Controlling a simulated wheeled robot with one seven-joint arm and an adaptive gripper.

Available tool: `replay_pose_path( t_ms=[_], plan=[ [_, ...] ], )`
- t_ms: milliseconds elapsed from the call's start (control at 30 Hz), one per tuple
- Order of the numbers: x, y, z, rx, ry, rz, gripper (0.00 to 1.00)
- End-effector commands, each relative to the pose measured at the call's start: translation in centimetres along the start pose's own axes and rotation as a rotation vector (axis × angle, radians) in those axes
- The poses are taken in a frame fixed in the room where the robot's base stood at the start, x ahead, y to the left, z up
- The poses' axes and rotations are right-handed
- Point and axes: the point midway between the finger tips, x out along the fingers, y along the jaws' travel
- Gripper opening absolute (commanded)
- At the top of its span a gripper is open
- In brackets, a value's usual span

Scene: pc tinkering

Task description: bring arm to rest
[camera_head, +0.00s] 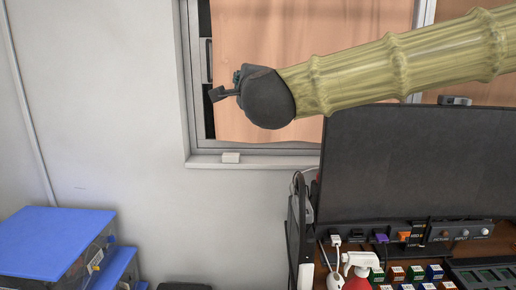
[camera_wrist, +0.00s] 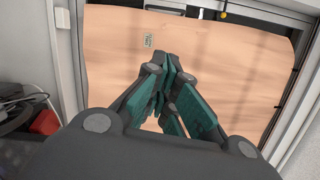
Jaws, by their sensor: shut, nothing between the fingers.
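My arm (camera_head: 400,62) has a ribbed, bamboo-like surface and reaches in from the right, raised in front of the window. My gripper (camera_head: 222,93) is at its left end, above the monitor's level and left of it, apart from the desk. In the wrist view my gripper (camera_wrist: 168,66) has dark links and teal pads, with the fingertips together and nothing held. Part of the gripper is hidden behind the round dark wrist in the head view.
A window frame (camera_head: 255,160) with a wooden panel (camera_head: 245,40) stands behind the arm. A black monitor (camera_head: 420,160) stands below it at right, with small blocks and cables around its foot. Blue-lidded boxes (camera_head: 50,240) sit at lower left. The wall between is bare.

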Motion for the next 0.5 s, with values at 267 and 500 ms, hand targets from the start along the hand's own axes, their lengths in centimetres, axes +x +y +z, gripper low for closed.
replay_pose_path(
  t_ms=[267,500],
  plan=[
    [1.4,5.6,-1.2,-0.069,0.002,0.067,0.00],
    [2.5,12.9,-2.8,-0.164,-0.004,0.154,0.00]
  ],
)
